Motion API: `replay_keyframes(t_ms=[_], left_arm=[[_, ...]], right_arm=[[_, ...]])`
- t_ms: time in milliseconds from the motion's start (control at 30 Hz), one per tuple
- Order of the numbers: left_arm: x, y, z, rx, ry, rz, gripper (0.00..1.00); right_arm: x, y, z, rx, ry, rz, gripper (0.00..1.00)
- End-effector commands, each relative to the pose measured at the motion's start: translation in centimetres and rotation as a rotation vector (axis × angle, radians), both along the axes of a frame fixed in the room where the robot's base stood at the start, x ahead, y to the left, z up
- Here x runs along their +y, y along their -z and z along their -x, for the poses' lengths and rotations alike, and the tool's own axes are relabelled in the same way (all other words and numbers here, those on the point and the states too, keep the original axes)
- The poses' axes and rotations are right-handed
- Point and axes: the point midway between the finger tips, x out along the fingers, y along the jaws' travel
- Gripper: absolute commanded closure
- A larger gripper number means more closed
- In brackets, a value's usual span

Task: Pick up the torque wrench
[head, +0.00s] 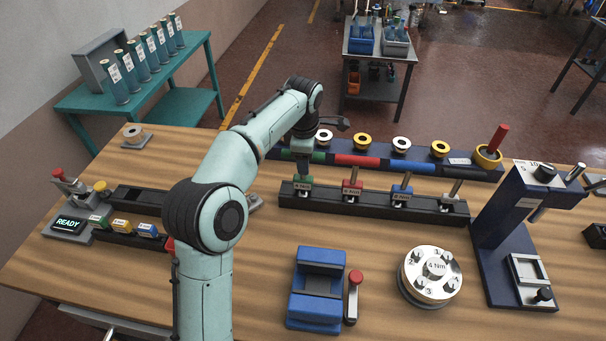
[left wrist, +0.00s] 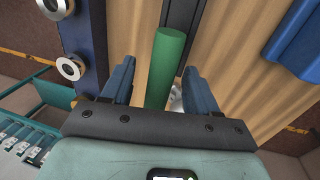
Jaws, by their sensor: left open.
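Several upright wrenches stand in a black rack (head: 430,208) across the middle of the table in the head view. The leftmost, behind a green tag marked 4 Nm (head: 302,187), is partly hidden by my left arm. In the left wrist view a green handle (left wrist: 166,62) lies between the two blue-grey fingers of my left gripper (left wrist: 157,75). The gripper is open, with a gap visible on each side of the handle. In the head view its fingers are hard to make out beside the wrench. My right gripper is not in view.
A long dark rail (head: 425,166) with several ringed spools runs behind the rack. A blue fixture (head: 317,290), a round metal disc (head: 430,275) and a dark blue press (head: 510,215) stand in front and right. Wood is bare between the rack and blue fixture.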

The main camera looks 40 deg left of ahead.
Motion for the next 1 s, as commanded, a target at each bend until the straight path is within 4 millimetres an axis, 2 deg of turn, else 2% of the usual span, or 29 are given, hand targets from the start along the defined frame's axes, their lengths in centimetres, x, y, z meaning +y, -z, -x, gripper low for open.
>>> replay_keyframes(t_ms=[167,300,333,367,633,733,867,1000], left_arm=[[0.0,-0.1,0.0,-0.001,0.000,0.000,0.41],[0.0,-0.1,0.0,-0.001,0.000,0.000,0.86],[0.0,-0.1,0.0,-0.001,0.000,0.000,0.96],[0.0,-0.1,0.0,-0.001,0.000,0.000,1.00],[0.0,-0.2,0.0,-0.003,0.000,-0.001,1.00],[0.0,-0.8,-0.1,-0.005,0.000,-0.001,1.00],[0.0,-3.0,-0.2,-0.008,0.001,-0.001,1.00],[0.0,-6.1,-0.2,-0.010,0.000,-0.001,1.00]], right_arm=[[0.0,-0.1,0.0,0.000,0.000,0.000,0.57],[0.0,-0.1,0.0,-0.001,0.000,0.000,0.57],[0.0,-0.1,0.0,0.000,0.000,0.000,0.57],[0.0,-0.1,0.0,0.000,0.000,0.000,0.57],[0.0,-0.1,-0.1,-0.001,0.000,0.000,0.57],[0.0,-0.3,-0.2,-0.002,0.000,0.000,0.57],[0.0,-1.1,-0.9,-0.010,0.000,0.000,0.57],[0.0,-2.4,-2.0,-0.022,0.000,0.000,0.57]])
